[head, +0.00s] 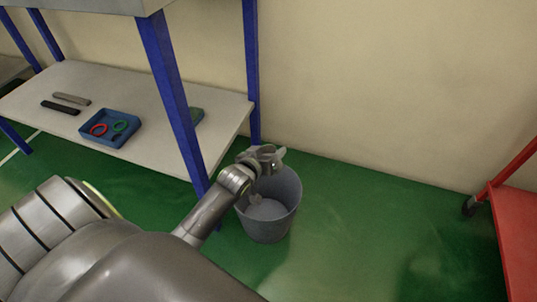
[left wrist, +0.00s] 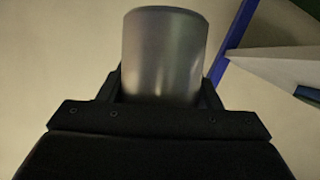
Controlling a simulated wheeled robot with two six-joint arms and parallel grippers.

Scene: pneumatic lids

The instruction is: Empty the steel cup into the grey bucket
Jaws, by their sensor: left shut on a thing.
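The steel cup (left wrist: 163,55) is between the two fingers of my left gripper (left wrist: 160,92) in the left wrist view, and the gripper is shut on it. The cup's plain side faces the camera; its inside is hidden. In the head view my left gripper (head: 266,160) is over the back rim of the grey bucket (head: 268,230). The cup is mostly hidden there by the gripper, so its tilt is hard to tell. The bucket stands upright on the green floor, open at the top. Its pale inside shows in part. My right gripper is not in view.
A bench with blue legs (head: 168,85) stands left of the bucket, one leg close to my left arm. Its lower shelf (head: 50,85) holds a blue tray (head: 108,141) with rings. A red cart (head: 515,230) is at the right. Green floor between bucket and cart is free.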

